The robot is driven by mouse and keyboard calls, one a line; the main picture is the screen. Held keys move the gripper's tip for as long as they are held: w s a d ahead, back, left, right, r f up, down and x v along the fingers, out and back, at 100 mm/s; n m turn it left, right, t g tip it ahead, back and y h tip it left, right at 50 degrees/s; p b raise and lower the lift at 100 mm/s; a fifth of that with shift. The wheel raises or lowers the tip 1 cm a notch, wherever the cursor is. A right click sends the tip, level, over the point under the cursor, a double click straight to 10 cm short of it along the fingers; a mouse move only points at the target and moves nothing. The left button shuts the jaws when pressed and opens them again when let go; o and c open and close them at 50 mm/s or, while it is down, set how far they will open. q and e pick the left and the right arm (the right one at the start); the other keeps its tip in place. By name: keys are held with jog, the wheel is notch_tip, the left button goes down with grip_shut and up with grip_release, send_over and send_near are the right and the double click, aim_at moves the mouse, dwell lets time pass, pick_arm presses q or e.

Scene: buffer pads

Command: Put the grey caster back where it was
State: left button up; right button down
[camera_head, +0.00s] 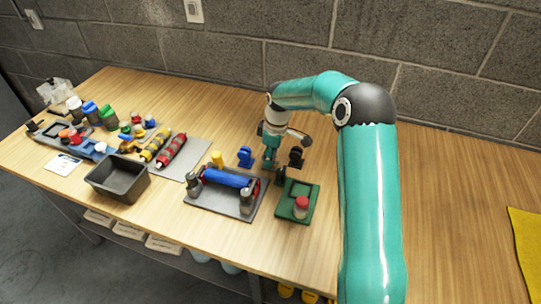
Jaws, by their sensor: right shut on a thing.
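My right gripper (268,162) points down at the middle of the table, reached by my teal arm from the right. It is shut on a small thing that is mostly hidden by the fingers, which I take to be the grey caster. A blue caster (245,156) stands just left of the gripper. A black caster (296,156) stands just right of it. A small dark piece (280,175) is just below the fingers, by the green pad's back left corner. The green pad (290,215) carries a red-topped part (301,203). My left gripper is not in view.
A grey tray (223,203) with a blue roller (227,178) lies left of the green pad. Further left are a dark bin (117,181), red and yellow cylinders on a grey mat (193,157), and several coloured parts. Bare tabletop lies right of my arm, with a yellow cloth (525,245).

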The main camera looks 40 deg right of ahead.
aim_at(275, 166)
jog(key=c, duration=0.8)
grip_release()
jog(key=r, duration=0.8)
jog(key=s+r, duration=0.1)
jog(key=r, duration=0.3)
jog(key=shift+s+d, duration=0.1)
jog(key=shift+d, duration=0.25)
